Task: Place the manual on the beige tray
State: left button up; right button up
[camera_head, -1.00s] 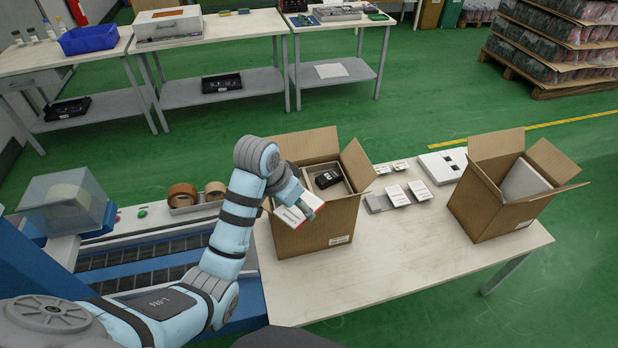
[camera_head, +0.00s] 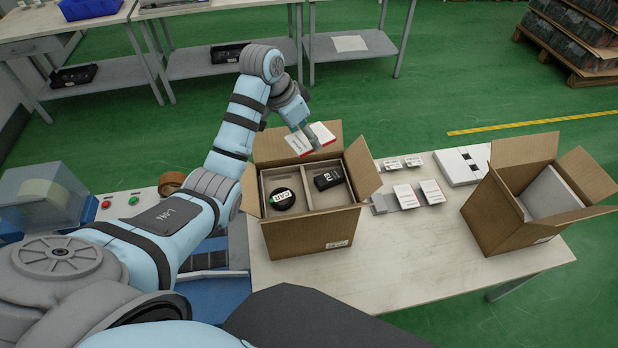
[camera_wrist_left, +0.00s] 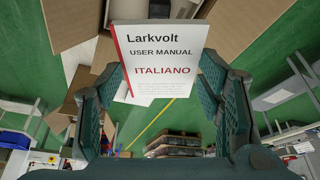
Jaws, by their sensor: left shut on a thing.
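My left gripper (camera_head: 309,138) is shut on the manual (camera_head: 298,144), a white booklet with a red edge, and holds it above the back edge of an open cardboard box (camera_head: 308,236). In the left wrist view the manual (camera_wrist_left: 162,60) reads "Larkvolt USER MANUAL ITALIANO" and sits between the two fingers. The beige tray (camera_head: 306,191) lies inside the box. Its left compartment holds a round black item (camera_head: 283,199) with a green-and-white label, and its right one a black device (camera_head: 328,179). The manual is apart from the tray. My right gripper is not in view.
Right of the box, several white booklets or cards (camera_head: 405,197) and a white slotted block (camera_head: 462,165) lie on the table (camera_head: 400,262). A second open box (camera_head: 520,200) stands at the right end. The front of the table is clear.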

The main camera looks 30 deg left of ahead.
pick_arm(q)
send_over(307, 186)
jog(key=s, duration=0.2)
notch_tip(307, 186, down, 7)
jog(key=f+b, duration=0.1)
jog(key=f, duration=0.2)
jog(key=f+b, duration=0.1)
jog(key=f, duration=0.7)
jog(key=shift+w+a+b, duration=0.3)
jog(key=shift+w+b, duration=0.1)
jog(key=shift+f, duration=0.25)
jog(key=o, duration=1.1)
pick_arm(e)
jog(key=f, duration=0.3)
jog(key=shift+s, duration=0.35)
pick_arm(q)
jog(key=shift+s+a+r+p, duration=0.1)
jog(key=shift+r+p, duration=0.2)
jog(key=shift+r, duration=0.25)
jog(key=p+v, duration=0.2)
jog(key=v, duration=0.9)
jog(key=shift+p, duration=0.3)
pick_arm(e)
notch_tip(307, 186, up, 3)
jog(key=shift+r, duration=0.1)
